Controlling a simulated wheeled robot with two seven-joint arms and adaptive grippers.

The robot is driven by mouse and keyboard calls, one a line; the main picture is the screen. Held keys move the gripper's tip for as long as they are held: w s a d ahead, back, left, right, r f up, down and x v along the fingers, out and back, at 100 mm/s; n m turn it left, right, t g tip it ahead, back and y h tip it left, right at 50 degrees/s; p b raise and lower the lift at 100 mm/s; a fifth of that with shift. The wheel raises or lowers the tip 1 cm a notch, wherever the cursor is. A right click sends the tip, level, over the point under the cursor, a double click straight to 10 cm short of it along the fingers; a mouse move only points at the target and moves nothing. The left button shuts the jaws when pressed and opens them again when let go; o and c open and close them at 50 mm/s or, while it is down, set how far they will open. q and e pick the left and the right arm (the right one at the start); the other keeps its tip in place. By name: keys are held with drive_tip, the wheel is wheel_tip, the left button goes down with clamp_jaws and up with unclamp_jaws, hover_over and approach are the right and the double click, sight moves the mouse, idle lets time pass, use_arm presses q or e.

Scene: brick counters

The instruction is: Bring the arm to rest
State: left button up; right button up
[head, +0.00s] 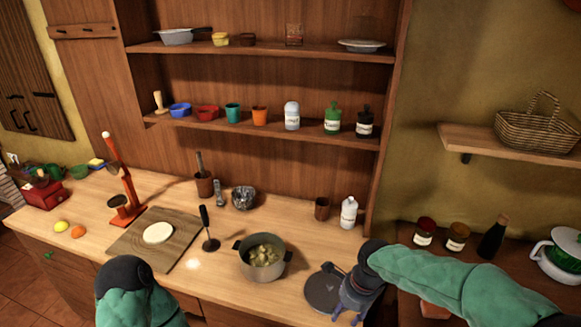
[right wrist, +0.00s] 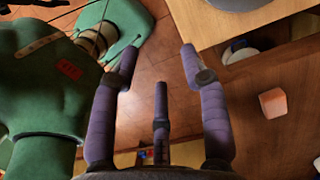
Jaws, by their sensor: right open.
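My right arm (head: 455,278) comes in from the right in the head view, over the gap between the two counters. Its gripper (head: 347,308) points down at the front right of the wooden counter (head: 215,285), beside a dark round lid-like disc (head: 322,289) that it partly overlaps. In the right wrist view, the purple fingers of the gripper (right wrist: 158,72) are spread apart with nothing between them, with brown floor tiles beyond. Part of my left arm (head: 135,292) shows at the lower left of the head view. Its gripper is not visible.
A pot of food (head: 263,257), a black utensil (head: 208,229) and a board (head: 153,240) with a pale round piece stand left of the disc. Jars (head: 457,237) and a dark bottle (head: 492,237) stand on the right counter. An orange-pink block (right wrist: 273,103) lies below.

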drive_tip(key=s+a+f+n+y+b, duration=0.15)
drive_tip(key=f+n, duration=0.35)
drive_tip(key=f, duration=0.5)
drive_tip(key=s+a+f+n+p, duration=0.1)
drive_tip(key=s+a+f+n, duration=0.15)
drive_tip(key=f+n, duration=0.45)
drive_tip(key=s+f+n+b, duration=0.1)
drive_tip(key=s+f+n, duration=0.4)
drive_tip(key=s+f, duration=0.6)
wheel_tip(320, 180, down, 2)
drive_tip(key=shift+s+a+f+n+y, duration=0.15)
drive_tip(key=shift+a+f+n+y, duration=0.1)
drive_tip(key=shift+n+y, duration=0.15)
